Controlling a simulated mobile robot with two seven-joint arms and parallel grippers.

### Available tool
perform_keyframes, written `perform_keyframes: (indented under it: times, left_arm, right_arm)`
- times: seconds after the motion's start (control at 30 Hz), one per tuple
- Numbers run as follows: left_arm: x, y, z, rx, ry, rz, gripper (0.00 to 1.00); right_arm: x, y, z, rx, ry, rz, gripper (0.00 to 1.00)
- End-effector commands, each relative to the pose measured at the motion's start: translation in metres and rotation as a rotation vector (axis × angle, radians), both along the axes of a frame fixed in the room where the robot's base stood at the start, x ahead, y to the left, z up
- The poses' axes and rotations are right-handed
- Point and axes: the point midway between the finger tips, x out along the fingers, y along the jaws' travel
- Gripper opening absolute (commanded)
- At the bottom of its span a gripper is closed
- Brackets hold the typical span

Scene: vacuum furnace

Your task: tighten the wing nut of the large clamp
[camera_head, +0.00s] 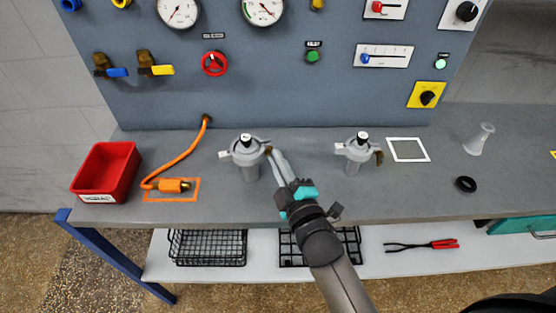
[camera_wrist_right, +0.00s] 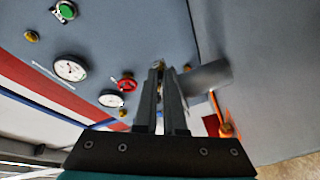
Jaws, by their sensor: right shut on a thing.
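The large clamp (camera_head: 243,158) is a grey ring-shaped clamp on a flange at the left middle of the bench; it looks slightly bigger than the other. Its brassy wing nut (camera_head: 268,149) is on its right side, mostly covered by my fingertips. My right gripper (camera_head: 272,152) reaches up from below and is shut on the wing nut. In the right wrist view, the two dark fingers (camera_wrist_right: 165,68) are close together, with a bit of brass at their tips. My left gripper is not in view.
A similar clamp (camera_head: 356,151) with a brassy wing nut stands to the right. A red bin (camera_head: 104,172) and an orange hose (camera_head: 180,155) lie to the left. A white square frame (camera_head: 408,150), black ring (camera_head: 466,184) and grey funnel-like part (camera_head: 479,140) are right. The gauge panel (camera_head: 280,90) rises behind.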

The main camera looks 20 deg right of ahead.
Motion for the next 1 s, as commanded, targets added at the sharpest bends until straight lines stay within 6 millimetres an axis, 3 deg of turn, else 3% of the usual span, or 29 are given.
perform_keyframes:
  times: [0.37,1.0]
  left_arm:
    - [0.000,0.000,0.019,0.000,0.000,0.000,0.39]
    - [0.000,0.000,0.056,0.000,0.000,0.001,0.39]
  right_arm:
    - [0.000,0.000,0.002,0.196,0.015,0.000,0.00]
    - [0.000,0.001,0.001,0.781,0.053,0.001,0.00]
